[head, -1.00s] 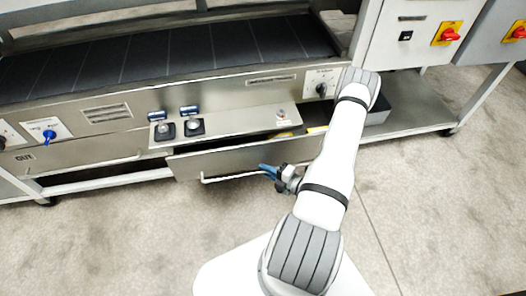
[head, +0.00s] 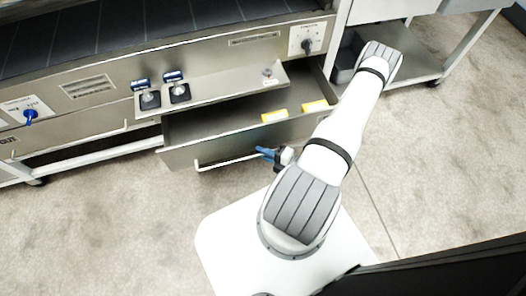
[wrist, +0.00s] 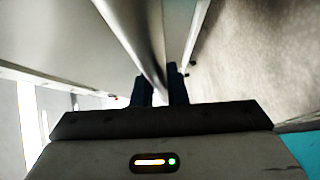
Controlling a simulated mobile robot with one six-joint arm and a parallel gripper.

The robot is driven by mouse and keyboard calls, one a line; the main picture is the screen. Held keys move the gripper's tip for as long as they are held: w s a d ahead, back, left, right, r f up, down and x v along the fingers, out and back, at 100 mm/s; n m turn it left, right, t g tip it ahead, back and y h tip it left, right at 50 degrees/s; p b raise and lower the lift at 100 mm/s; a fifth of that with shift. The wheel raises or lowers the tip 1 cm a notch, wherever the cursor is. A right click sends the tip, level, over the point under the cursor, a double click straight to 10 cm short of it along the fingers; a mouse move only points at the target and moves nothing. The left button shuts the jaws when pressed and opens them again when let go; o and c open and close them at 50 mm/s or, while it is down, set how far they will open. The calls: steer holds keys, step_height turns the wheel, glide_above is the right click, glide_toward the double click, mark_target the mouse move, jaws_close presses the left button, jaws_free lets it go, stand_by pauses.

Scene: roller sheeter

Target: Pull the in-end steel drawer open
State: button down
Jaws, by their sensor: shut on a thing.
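The steel drawer (head: 185,160) stands pulled out from the machine below the control shelf, and its inside shows. Two yellow items (head: 275,116) lie in it. A bar handle (head: 226,162) runs along the drawer's front. My gripper (head: 266,153) is at the right part of this handle, with its blue fingers shut on it. In the wrist view the dark fingertips (wrist: 160,88) close around the pale handle bar (wrist: 135,45), which runs up and to the left.
The control shelf (head: 225,91) with two black switches overhangs the drawer. A grey bin (head: 345,62) stands on the lower shelf at the right. The floor (head: 110,220) in front of the machine is clear.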

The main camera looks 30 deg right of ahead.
steer(key=c, duration=1.5)
jaws_free()
steer(key=shift+o, duration=0.2)
steer(key=shift+d, duration=0.1)
steer(key=p+v, duration=0.2)
steer(key=v, duration=0.5)
steer(key=shift+s+d, duration=0.15)
steer(key=shift+s, duration=0.2)
steer(key=w+a+r+n+g+y+p, duration=0.1)
steer(key=w+a+r+n+g+p, duration=0.15)
steer(key=r+n+g+p, duration=0.85)
steer(key=w+a+r+n+g+p, duration=0.1)
steer(key=w+r+n+g+p, duration=0.2)
steer(key=r+n, duration=1.6)
steer(key=a+r+n+t+h+p, duration=0.1)
steer(key=r+n, duration=0.5)
steer(key=r, duration=0.6)
steer(key=s+a+r+n+t+h+p, duration=0.1)
steer(key=a+r+n+h+p, duration=0.3)
steer(key=r+p, duration=0.4)
steer(key=s+a+r+n+t+h+p, duration=0.1)
steer(key=a+r+n+h+p, duration=0.2)
steer(key=r+n, duration=0.5)
step_height(320, 180, up, 11)
steer(key=shift+f+n+h+p, duration=0.25)
steer(key=shift+n+h+p, duration=0.15)
steer(key=shift+h+p, duration=0.6)
